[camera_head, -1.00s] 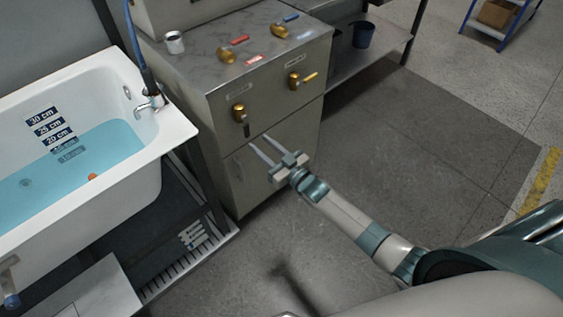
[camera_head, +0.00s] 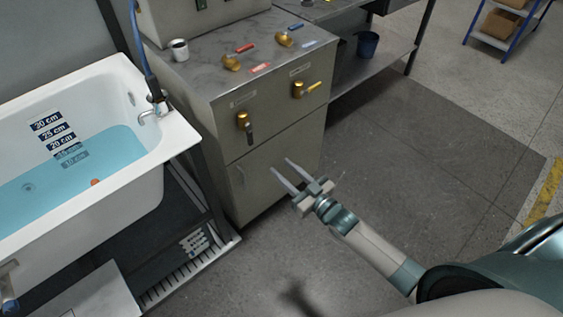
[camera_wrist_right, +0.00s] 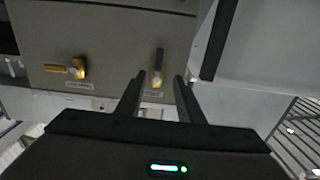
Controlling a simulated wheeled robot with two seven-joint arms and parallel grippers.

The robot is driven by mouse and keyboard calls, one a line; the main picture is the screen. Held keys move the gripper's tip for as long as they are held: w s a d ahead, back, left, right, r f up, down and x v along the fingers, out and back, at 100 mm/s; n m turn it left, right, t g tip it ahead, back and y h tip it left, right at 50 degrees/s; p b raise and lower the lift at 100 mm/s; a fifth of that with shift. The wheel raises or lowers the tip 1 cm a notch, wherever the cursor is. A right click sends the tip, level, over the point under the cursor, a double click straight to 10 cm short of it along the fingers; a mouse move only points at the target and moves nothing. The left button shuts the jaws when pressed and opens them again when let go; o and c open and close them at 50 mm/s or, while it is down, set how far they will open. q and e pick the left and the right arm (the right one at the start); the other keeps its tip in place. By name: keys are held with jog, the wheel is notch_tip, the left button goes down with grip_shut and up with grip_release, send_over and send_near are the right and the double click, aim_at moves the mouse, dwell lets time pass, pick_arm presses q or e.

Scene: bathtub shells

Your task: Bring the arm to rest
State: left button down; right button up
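My right gripper (camera_head: 283,172) is open and empty, in front of the lower door of the grey cabinet (camera_head: 270,175). Its fingers are apart and touch nothing that I can see. The right wrist view also shows the two spread fingers (camera_wrist_right: 157,98), with nothing between them. My right arm (camera_head: 370,248) reaches in from the lower right. On the cabinet front are a brass valve with a dark handle pointing down (camera_head: 244,124) and a brass valve with a yellow handle turned sideways (camera_head: 305,89). My left gripper is not in view.
A white bathtub (camera_head: 170,140) with blue water (camera_head: 75,165) stands at the left. A metal cup (camera_head: 180,50) and loose brass fittings (camera_head: 231,62) are on the cabinet top. A blue bucket (camera_head: 367,44) stands on a shelf behind. The floor (camera_head: 420,150) at the right is clear.

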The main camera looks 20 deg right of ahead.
jog(key=shift+f, duration=0.1)
jog(key=s+a+f+g+h, duration=0.1)
jog(key=s+f+g, duration=0.1)
jog(key=s+f, duration=0.6)
jog(key=s+a+f+m+g+h, duration=0.15)
jog(key=s+f, duration=0.25)
jog(key=f, duration=0.7)
jog(key=s+f+g+h, duration=0.1)
jog(key=s+f+g, duration=0.2)
jog(key=s+f, duration=0.5)
jog(key=s+a+f+g, duration=0.3)
jog(key=s+f, duration=0.7)
jog(key=shift+s+a+h, duration=0.2)
jog(key=shift+s+h, duration=0.05)
jog(key=shift+h, duration=0.1)
dwell(2.3)
dwell(1.5)
